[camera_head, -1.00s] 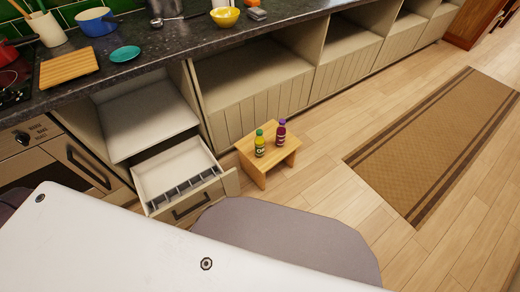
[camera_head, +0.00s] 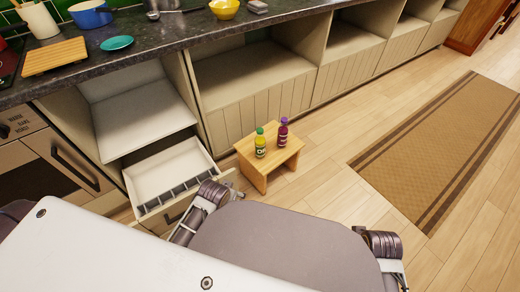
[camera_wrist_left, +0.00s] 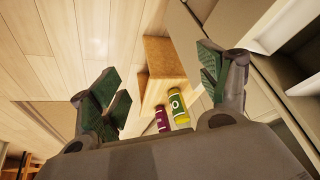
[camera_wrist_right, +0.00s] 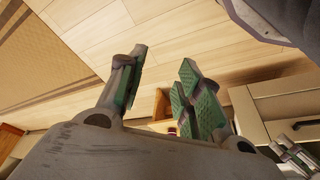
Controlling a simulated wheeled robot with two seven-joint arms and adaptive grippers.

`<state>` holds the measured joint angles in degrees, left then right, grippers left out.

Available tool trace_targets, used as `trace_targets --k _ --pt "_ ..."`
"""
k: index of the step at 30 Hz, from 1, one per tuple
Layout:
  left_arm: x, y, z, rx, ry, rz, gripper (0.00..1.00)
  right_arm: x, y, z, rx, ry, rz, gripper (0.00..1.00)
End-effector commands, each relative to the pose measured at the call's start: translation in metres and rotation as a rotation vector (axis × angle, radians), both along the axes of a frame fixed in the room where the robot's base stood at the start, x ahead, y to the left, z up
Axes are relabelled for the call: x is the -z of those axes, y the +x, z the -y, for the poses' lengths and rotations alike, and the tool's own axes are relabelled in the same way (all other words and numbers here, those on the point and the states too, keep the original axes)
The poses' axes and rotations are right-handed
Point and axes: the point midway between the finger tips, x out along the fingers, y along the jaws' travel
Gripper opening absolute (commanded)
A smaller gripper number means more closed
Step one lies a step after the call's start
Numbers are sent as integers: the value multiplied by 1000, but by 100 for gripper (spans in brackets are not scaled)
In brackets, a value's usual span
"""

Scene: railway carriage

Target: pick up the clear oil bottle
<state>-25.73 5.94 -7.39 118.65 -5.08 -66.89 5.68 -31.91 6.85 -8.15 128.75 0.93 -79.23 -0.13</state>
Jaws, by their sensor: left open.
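A yellow bottle with a green cap and an oval label (camera_head: 260,146) stands upright on a small wooden stool (camera_head: 252,167). It looks like the oil bottle. A dark purple bottle (camera_head: 283,135) stands close to its right. In the left wrist view, the yellow bottle (camera_wrist_left: 179,107) and purple bottle (camera_wrist_left: 162,120) show beyond my left gripper (camera_wrist_left: 160,65), which is open and empty, with its fingers apart from them. My right gripper (camera_wrist_right: 162,58) is also open and empty. In its view the stool (camera_wrist_right: 153,102) is partly hidden behind a finger.
An open drawer (camera_head: 182,165) juts out left of the stool, close to my left arm. Open cabinets (camera_head: 255,75) run behind it under the dark counter (camera_head: 150,50). Bare floor (camera_head: 330,165) lies right of the stool, before a brown rug (camera_head: 430,150).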

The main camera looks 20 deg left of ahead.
Motion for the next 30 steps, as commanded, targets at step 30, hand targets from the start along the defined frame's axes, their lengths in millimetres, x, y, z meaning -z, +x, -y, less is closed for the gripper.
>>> trace_targets --k 30 --pt "22 201 4 -77 -60 629 76 -22 -21 -41 -53 110 41 35"
